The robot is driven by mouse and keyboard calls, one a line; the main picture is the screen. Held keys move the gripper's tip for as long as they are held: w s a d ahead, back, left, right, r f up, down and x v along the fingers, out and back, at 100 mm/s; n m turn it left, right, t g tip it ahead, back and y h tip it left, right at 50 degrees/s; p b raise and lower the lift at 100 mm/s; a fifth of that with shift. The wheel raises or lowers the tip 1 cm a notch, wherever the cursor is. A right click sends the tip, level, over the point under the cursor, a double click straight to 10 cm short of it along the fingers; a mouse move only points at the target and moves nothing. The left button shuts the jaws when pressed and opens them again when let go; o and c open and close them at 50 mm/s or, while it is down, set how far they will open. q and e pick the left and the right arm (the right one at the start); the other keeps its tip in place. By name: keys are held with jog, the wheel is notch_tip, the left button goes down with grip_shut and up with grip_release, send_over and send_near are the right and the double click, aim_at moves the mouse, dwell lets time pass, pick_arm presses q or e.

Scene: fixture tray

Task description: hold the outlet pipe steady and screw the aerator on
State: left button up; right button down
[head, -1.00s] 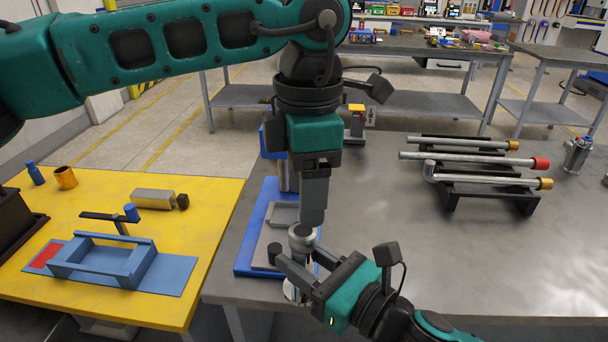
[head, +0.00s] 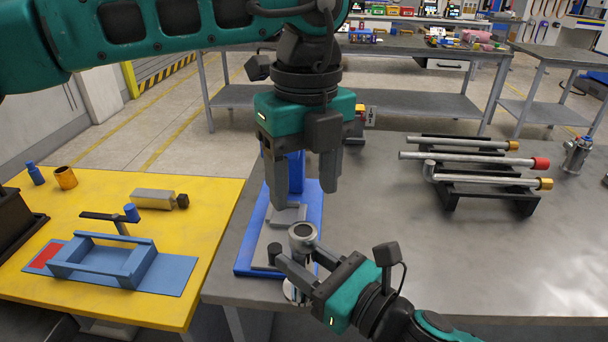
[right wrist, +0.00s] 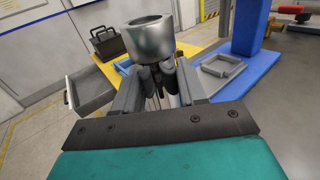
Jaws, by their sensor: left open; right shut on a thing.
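A silver, open-topped cylinder that looks like the aerator (head: 302,231) sits at the top of the outlet pipe, upright at the table's front edge. In the right wrist view the aerator (right wrist: 145,40) stands just above my fingers. Most of the pipe is hidden by the fingers; I cannot tell how far the aerator is threaded. My right gripper (head: 298,257) is shut on the outlet pipe below the aerator. My left gripper (head: 303,190) is open and empty above the aerator, fingers pointing down and apart from it.
A blue fixture plate (head: 247,256) with a grey tray lies behind the pipe. A black rack (head: 470,189) with several metal pipes stands to the right. A yellow table (head: 70,215) with a blue frame is at the left. The grey table's front right is clear.

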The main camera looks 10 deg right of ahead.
aim_at(303, 236)
pick_arm(q)
jog(key=shift+n, duration=1)
jog(key=shift+a+f, duration=0.1)
jog(key=shift+f, duration=3.85)
